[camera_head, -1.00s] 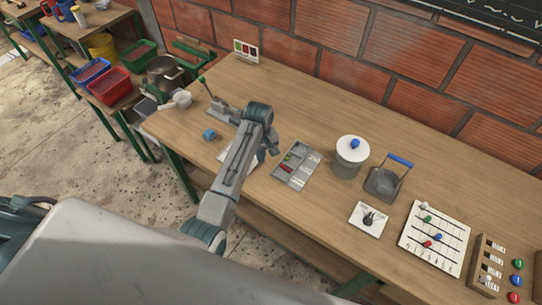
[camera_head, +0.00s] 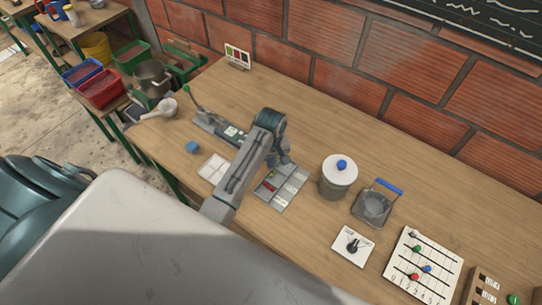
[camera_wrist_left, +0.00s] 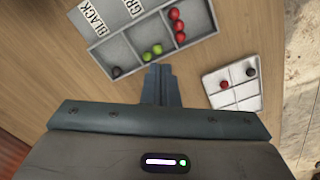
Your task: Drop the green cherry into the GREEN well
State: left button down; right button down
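The grey sorting tray (camera_head: 290,202) lies on the bench, and my left gripper (camera_head: 284,158) is over its far end. In the left wrist view the tray (camera_wrist_left: 118,48) has labels reading BLACK and, partly cut off, GR. Two green cherries (camera_wrist_left: 152,52) lie in the middle well, a black cherry (camera_wrist_left: 117,72) in one beside it and several red cherries (camera_wrist_left: 178,26) in the other. My left fingers (camera_wrist_left: 161,84) look closed together, with no cherry visible between them. A white divided tray (camera_wrist_left: 237,101) holds a red and a black cherry. My right gripper is not in view.
The white tray (camera_head: 212,168) also shows left of my arm in the head view. A lidded pot (camera_head: 338,178), a grey blue-handled container (camera_head: 372,207) and a dial card (camera_head: 352,246) stand to the right. The back middle is clear.

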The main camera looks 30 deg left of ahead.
pick_arm(q)
jog(key=shift+f, duration=0.4)
jog(key=c, duration=1.6)
grip_release()
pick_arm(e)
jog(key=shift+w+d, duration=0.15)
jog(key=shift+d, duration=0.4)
